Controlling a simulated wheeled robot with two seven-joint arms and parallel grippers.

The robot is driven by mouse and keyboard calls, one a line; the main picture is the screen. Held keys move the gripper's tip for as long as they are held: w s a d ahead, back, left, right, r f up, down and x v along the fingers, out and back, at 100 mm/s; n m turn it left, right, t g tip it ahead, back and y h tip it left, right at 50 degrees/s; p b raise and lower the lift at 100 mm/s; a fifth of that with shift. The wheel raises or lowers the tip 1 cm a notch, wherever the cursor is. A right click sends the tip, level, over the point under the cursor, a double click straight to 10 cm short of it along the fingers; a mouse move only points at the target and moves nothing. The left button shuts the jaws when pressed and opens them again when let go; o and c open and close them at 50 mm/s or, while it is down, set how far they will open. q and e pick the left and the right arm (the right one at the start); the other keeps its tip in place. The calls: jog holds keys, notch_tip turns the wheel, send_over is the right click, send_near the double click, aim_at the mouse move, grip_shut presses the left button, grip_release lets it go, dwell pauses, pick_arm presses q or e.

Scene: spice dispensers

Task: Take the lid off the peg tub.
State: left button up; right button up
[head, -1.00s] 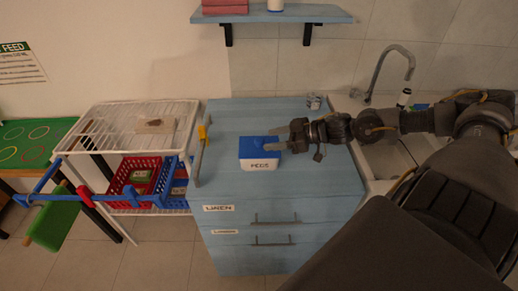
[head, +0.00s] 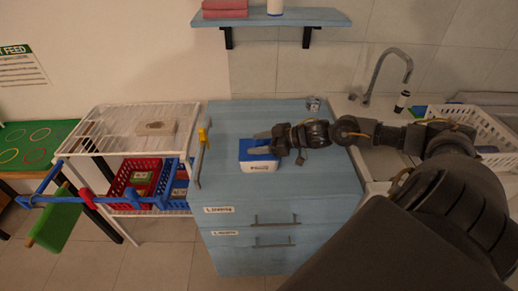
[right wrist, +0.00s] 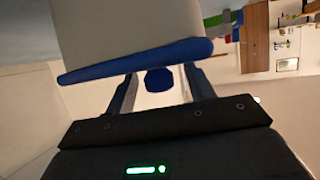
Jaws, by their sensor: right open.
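The peg tub is a white box (head: 259,164) with a blue lid (head: 246,153), standing on the blue cabinet top in the head view. In the right wrist view, the white tub (right wrist: 125,28), the edge of its blue lid (right wrist: 140,61) and a round blue knob (right wrist: 158,80) on the lid show upside down. My right gripper (head: 260,143) is at the lid, reaching in from the right. Its fingers are open, one on each side of the knob, with gaps between. The lid is on the tub. My left gripper is not in view.
The blue cabinet top (head: 310,178) is clear around the tub. A yellow-handled upright bar (head: 203,145) stands at its left edge, and a small grey tin (head: 313,103) at the back. A sink with a tap (head: 385,75) lies right. A shelf (head: 275,17) hangs above.

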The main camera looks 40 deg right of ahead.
jog(key=shift+c, duration=0.4)
jog(key=c, duration=1)
jog(key=shift+r, duration=0.1)
jog(key=shift+r+b, duration=0.4)
jog(key=shift+r, duration=0.25)
jog(key=s+a+r+p, duration=0.1)
jog(key=s+a+r, duration=0.2)
jog(key=r, duration=0.1)
jog(key=s+a+r, duration=0.3)
jog(key=a, duration=0.1)
jog(key=s+a+r+p, duration=0.1)
jog(key=s+a+r, duration=0.2)
jog(key=r, duration=0.1)
jog(key=shift+s+a+r+p, duration=0.1)
jog(key=shift+a+r+p, duration=0.2)
jog(key=shift+a, duration=0.05)
